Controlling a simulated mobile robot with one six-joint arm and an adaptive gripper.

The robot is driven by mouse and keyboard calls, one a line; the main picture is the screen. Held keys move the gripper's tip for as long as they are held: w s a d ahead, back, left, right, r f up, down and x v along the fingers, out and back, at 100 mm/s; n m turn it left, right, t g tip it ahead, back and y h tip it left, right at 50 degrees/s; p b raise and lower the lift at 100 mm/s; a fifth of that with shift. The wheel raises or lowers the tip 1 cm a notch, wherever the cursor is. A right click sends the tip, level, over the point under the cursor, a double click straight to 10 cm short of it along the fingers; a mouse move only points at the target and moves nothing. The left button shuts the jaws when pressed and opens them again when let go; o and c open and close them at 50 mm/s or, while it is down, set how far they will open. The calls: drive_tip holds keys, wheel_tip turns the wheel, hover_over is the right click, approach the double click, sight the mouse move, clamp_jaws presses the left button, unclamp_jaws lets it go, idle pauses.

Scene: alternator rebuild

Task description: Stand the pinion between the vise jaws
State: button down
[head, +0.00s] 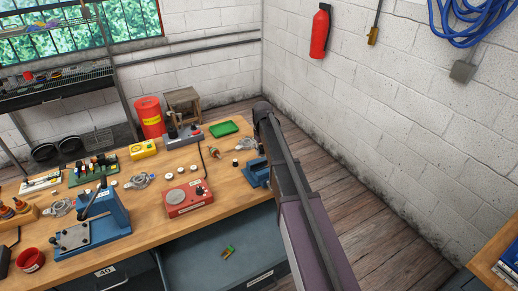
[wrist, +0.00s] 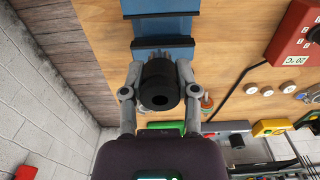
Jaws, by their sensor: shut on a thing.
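The pinion (wrist: 160,88) is a dark cylinder with a bore facing the wrist camera and grey teeth at its far end. My gripper (wrist: 160,76) is shut on it, one grey finger on each side. In the wrist view the blue vise (wrist: 160,27) lies just beyond the toothed end, with two dark jaw bars across it and a gap between them. The pinion overlaps the nearer jaw in the picture; I cannot tell its height above the vise. In the head view the vise (head: 256,173) is at the bench's right end, partly behind my arm, which hides gripper and pinion.
A red heater box (head: 187,197) stands left of the vise, and a green tray (head: 223,128) lies behind it. Several white rings and small parts lie between them. A blue press (head: 95,225) stands farther left. An open drawer (head: 200,270) juts out below the bench front.

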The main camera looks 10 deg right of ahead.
drive_tip(key=shift+s+r, duration=0.1)
drive_tip(key=shift+a+f, duration=0.1)
drive_tip(key=shift+f, duration=0.2)
drive_tip(key=b, duration=0.5)
hover_over(261, 167)
drive_tip(key=s, duration=0.2)
drive_tip(key=shift+s+a+f, duration=0.1)
drive_tip(key=shift+f, duration=1.05)
drive_tip(key=shift+s+a+f, duration=0.1)
drive_tip(key=shift+f, duration=1)
drive_tip(key=shift+f+b, duration=2.3)
idle(1.2)
drive_tip(key=shift+c, duration=1.4)
unclamp_jaws()
drive_tip(key=shift+r, duration=0.15)
